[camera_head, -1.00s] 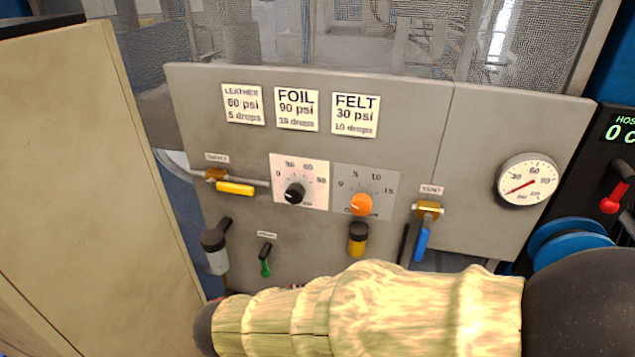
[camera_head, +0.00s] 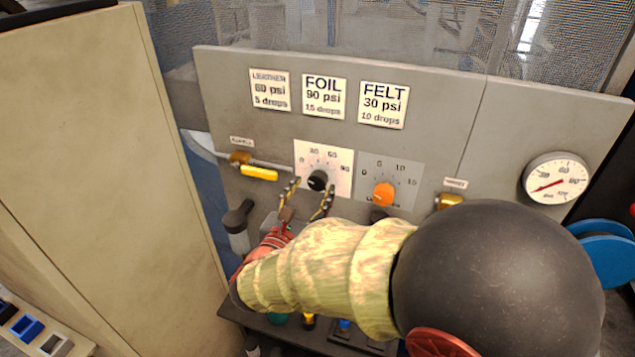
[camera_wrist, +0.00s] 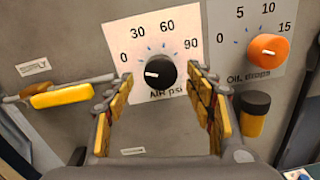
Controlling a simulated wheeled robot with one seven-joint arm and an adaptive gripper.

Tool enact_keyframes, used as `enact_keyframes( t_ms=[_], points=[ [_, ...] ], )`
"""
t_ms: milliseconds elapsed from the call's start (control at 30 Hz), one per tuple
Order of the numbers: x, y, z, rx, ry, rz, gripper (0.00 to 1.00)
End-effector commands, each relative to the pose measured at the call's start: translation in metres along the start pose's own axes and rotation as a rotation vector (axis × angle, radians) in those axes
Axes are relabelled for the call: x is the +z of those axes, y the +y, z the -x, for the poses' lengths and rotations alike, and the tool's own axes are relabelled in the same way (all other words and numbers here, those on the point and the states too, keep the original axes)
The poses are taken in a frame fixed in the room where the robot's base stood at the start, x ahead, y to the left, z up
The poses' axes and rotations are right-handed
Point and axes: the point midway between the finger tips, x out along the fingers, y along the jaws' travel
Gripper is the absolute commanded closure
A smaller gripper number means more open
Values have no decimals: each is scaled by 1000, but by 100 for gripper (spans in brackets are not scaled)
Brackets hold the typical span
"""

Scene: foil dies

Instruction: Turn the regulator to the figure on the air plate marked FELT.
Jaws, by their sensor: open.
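The FELT plate (camera_head: 384,105) reads 30 psi and 10 drops. The black regulator knob (camera_head: 317,180) sits on a white dial (camera_head: 341,158) marked 0, 30, 60 and 90; the wrist view labels it air psi. In the wrist view the knob (camera_wrist: 161,73) has a white pointer mark aimed left, near the 0 side. My gripper (camera_head: 311,190) is open, its fingertips left and right of the knob. In the wrist view the gripper (camera_wrist: 161,77) frames the knob with gaps on both sides. Whether the tips reach the knob's depth I cannot tell.
An orange oil drops knob (camera_head: 384,194) is close on the right. A yellow lever handle (camera_head: 259,173) is to the left. A round gauge (camera_head: 557,179) has its red needle low left. LEATHER (camera_head: 270,90) and FOIL (camera_head: 324,97) plates hang above. A beige cabinet (camera_head: 170,150) stands left.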

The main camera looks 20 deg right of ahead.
Motion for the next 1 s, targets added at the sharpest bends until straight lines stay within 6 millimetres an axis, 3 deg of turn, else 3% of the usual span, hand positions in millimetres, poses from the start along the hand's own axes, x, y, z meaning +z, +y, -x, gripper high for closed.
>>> enact_keyframes(
  t_ms=[233,600,1000],
  points=[
    [0,-1,-30,-2,0,-1,46],
    [0,0,-36,-1,1,-2,46],
    [0,0,-36,-1,1,-2,68]
  ],
)
